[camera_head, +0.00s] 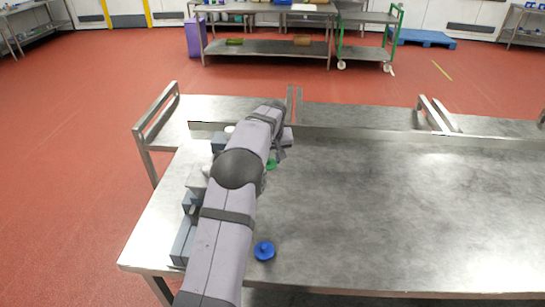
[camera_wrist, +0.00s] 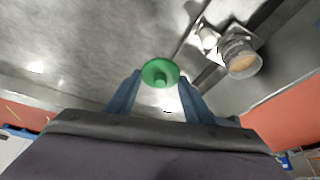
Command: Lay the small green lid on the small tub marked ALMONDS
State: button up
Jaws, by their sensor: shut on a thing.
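The small green lid (camera_wrist: 160,73), a round disc with a raised knob, is between the two fingertips of my gripper (camera_wrist: 160,85) in the wrist view, and the gripper is shut on it. Part of the green lid (camera_head: 271,165) also shows beside my arm in the head view. A clear round tub (camera_wrist: 242,60) with tan contents stands right of the lid in the wrist view, apart from it. I cannot read any label, so I cannot tell if it is the ALMONDS tub. In the head view my arm hides most of that area.
A blue lid (camera_head: 264,250) with a knob lies on the steel table (camera_head: 400,210) near the front. Grey blocks (camera_head: 185,240) line the table's left side, partly behind my arm. A small pale round thing (camera_wrist: 207,37) stands beside the tub. The table's right side is clear.

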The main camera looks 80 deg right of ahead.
jog(key=w+a+r+n+t+y+p, duration=0.1)
jog(key=w+a+r+n+y+p, duration=0.1)
jog(key=w+n+p, duration=0.3)
jog(key=w+a+r+n+t+y+p, duration=0.2)
jog(key=w+n+p, duration=0.3)
jog(key=w+n, duration=0.3)
jog(key=a+n, duration=0.1)
jog(key=n, duration=0.2)
jog(key=shift+a+r+y+p, duration=0.25)
jog(key=shift+a+y+p, duration=0.1)
jog(key=shift+a+y, duration=0.05)
jog(key=shift+f, duration=0.2)
jog(key=shift+f+b, duration=1.85)
jog(key=shift+f, duration=0.95)
jog(key=shift+f+b, duration=0.35)
jog(key=shift+b, duration=0.35)
jog(key=o, duration=1.1)
